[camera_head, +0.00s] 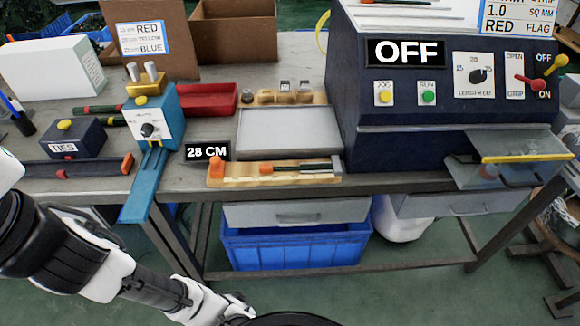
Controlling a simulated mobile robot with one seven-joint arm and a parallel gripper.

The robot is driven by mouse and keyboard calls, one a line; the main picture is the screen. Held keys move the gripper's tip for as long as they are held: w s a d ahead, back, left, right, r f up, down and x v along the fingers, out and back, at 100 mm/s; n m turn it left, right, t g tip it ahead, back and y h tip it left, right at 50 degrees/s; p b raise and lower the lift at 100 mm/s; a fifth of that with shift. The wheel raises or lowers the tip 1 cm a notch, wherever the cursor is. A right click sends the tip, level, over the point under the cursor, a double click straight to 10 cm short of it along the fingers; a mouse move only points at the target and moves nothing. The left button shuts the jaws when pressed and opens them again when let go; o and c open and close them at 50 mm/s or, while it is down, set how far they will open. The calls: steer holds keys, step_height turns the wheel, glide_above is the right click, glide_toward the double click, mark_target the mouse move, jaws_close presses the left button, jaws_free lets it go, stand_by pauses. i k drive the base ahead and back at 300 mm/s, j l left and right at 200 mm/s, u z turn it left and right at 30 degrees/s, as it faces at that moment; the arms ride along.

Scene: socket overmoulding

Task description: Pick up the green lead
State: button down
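A slim dark green piece (112,121), which may be the green lead, lies on the table at the left, behind the dark blue TIES box (80,138). It is small and partly hidden by that box, so I cannot be sure what it is. A similar slim piece with a red end (82,110) lies just behind it. My gripper (238,308) is low at the bottom of the view, in front of and below the table edge, well apart from these pieces. Its fingers are too small and turned away to tell open from shut.
A blue machine (150,118) with a dial stands right of the TIES box, its blue chute overhanging the front edge. A wooden fixture (240,181) marked 28 CM holds dark pieces. A large machine (430,140) reading OFF fills the right. A blue crate (290,253) sits underneath.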

mark_target(263, 168)
steer(key=i+l, duration=0.15)
steer(key=l, duration=0.2)
steer(key=i+l, duration=0.1)
steer(key=l, duration=0.25)
steer(key=i+l, duration=0.15)
steer(key=l, duration=0.2)
steer(key=i+l+u, duration=0.1)
steer(key=l, duration=0.25)
steer(key=i+l, duration=0.15)
steer(key=l, duration=0.2)
steer(key=l+u, duration=0.1)
steer(key=u, duration=1.1)
